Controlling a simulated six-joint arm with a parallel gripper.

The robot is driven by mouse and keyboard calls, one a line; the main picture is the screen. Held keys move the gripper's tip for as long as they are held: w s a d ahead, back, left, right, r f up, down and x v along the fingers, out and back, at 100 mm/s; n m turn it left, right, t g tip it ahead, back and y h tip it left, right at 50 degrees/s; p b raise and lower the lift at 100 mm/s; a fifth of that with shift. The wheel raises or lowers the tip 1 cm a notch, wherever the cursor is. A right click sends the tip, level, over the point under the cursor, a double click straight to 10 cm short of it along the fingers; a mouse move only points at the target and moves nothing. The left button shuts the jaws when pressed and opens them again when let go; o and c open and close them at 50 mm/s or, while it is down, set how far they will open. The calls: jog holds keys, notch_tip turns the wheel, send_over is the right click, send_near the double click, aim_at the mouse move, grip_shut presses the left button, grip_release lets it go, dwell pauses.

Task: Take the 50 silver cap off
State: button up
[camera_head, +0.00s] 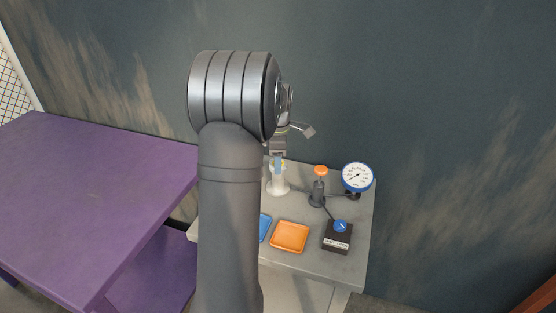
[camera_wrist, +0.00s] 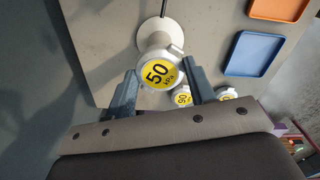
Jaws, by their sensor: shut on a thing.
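The silver cap with a yellow "50 kPa" label (camera_wrist: 160,74) sits between the two fingers of my gripper (camera_wrist: 163,88) in the wrist view. My gripper is shut on it. Behind the cap is a pale round base with a thin post (camera_wrist: 149,32); I cannot tell whether the cap still touches the post. In the head view my gripper (camera_head: 278,158) is over the pale stand (camera_head: 277,187) on the grey bench, and my arm hides part of it. Another yellow-labelled cap, marked 90 (camera_wrist: 183,97), is partly hidden behind the gripper.
A third yellow-labelled cap (camera_wrist: 228,94) is beside the 90 one. The grey bench (camera_head: 300,268) holds an orange tray (camera_head: 289,237), a blue tray (camera_head: 264,228), a gauge (camera_head: 356,177), an orange-knobbed post (camera_head: 319,186) and a dark box (camera_head: 338,240). A purple table (camera_head: 95,200) stands left.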

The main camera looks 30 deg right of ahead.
jog(key=shift+f, duration=0.2)
jog(key=o, duration=1.6)
jog(key=shift+r, duration=0.1)
jog(key=shift+c, duration=0.3)
jog(key=shift+c, duration=0.2)
jog(key=m, duration=0.5)
jog(key=shift+m, duration=0.4)
jog(key=m, duration=0.4)
jog(key=shift+m, duration=0.3)
jog(key=m, duration=1.1)
